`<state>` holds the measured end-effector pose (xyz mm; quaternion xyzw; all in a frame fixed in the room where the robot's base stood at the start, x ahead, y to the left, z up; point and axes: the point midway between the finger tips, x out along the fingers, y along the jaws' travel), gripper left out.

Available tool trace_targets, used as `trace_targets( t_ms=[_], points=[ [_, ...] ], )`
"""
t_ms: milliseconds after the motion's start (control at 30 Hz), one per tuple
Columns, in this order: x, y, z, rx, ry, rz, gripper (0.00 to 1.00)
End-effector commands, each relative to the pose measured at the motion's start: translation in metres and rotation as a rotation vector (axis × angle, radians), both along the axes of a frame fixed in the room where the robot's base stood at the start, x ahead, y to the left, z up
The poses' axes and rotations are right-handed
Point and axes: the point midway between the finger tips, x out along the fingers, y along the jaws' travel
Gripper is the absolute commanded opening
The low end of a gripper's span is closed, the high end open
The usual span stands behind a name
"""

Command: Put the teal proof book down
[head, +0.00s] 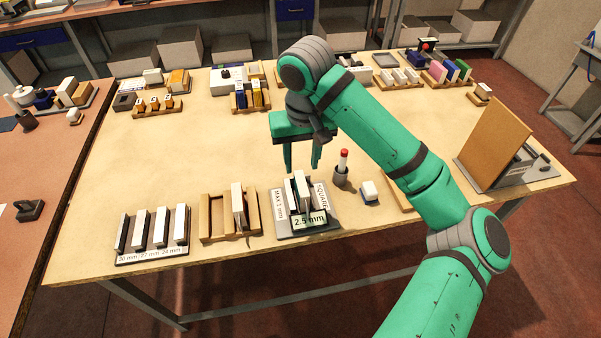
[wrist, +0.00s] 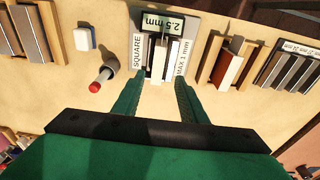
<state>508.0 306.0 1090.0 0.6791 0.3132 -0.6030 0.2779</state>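My gripper (head: 302,168) is open, with its two green fingers apart and pointing down just behind and above a grey gauge stand (head: 326,222). In the wrist view the fingers (wrist: 158,78) reach toward the same stand (wrist: 147,72), with nothing visible between them. The stand bears labels reading SQUARE, MAX 1 mm and 2.5 mm. Pale upright book blocks (head: 303,187) stand in it, with dark edges beside them. I cannot make out a teal proof book for certain.
A wooden rack (head: 215,239) with a pale block and a grey rack of several blocks (head: 152,256) stand left of the gauge. A red-tipped marker (head: 344,160) in a holder and a white-blue eraser (head: 369,191) stand right. The middle left tabletop (head: 150,160) is clear.

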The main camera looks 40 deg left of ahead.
Motion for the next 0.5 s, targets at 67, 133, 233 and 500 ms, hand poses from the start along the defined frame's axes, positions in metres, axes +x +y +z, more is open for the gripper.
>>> trace_targets(
  t_ms=[67,133,233,500],
  points=[
    [0.000,-0.001,0.011,-0.001,-0.002,0.000,0.39],
    [-0.001,-0.001,0.017,-0.001,-0.002,0.000,0.39],
    [-0.001,-0.002,0.022,-0.001,-0.001,0.000,0.39],
    [-0.002,-0.002,0.024,0.000,0.000,0.000,0.39]
  ],
)
